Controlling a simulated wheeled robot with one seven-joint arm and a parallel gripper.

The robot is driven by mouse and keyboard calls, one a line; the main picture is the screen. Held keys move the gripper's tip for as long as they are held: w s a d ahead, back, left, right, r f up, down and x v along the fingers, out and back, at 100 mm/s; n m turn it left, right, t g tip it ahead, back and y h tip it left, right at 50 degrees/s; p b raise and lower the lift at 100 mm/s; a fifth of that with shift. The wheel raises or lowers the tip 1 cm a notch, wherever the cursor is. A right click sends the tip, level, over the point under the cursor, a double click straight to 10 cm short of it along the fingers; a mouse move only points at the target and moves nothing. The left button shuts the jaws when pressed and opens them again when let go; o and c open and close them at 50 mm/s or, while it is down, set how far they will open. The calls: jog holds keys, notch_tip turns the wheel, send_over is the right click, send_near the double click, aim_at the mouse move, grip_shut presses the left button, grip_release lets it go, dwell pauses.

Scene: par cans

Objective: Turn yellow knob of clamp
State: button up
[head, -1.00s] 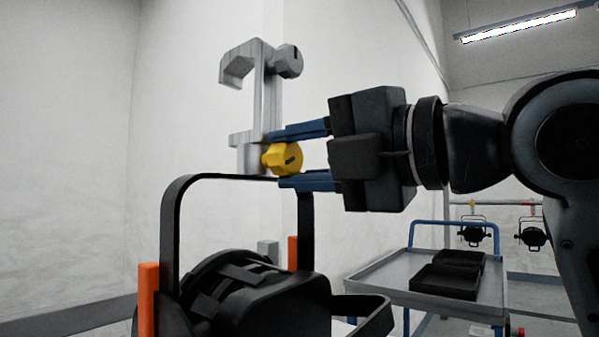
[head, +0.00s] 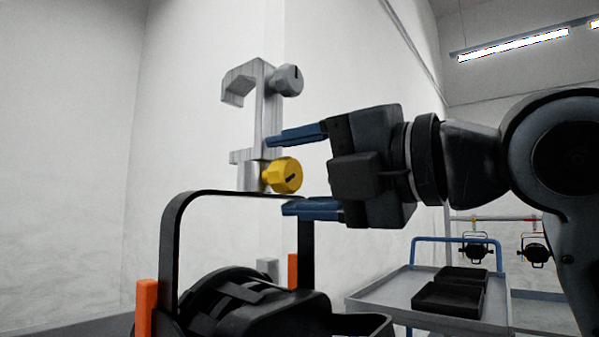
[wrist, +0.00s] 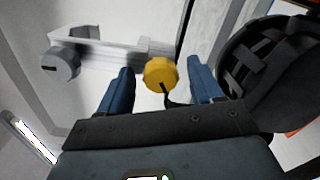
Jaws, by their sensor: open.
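The yellow knob (head: 284,175) sits low on the grey metal clamp (head: 262,112), above the black yoke of a par can. Its dark slot or mark is tilted in the head view. My gripper (head: 291,174) is open, with one blue finger above the knob and one below it. In the wrist view the yellow knob (wrist: 160,73) lies between the two blue fingers of my gripper (wrist: 160,88), with gaps on both sides. A second, grey knob (head: 288,80) is higher on the clamp; it also shows in the wrist view (wrist: 60,65).
The black par can (head: 250,305) stands below between orange uprights (head: 146,308). A grey cart (head: 385,294) with black trays (head: 450,297) is at the right, with lamps (head: 475,248) hanging behind it. A pale wall is behind the clamp.

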jog(key=v, duration=0.8)
dwell(0.6)
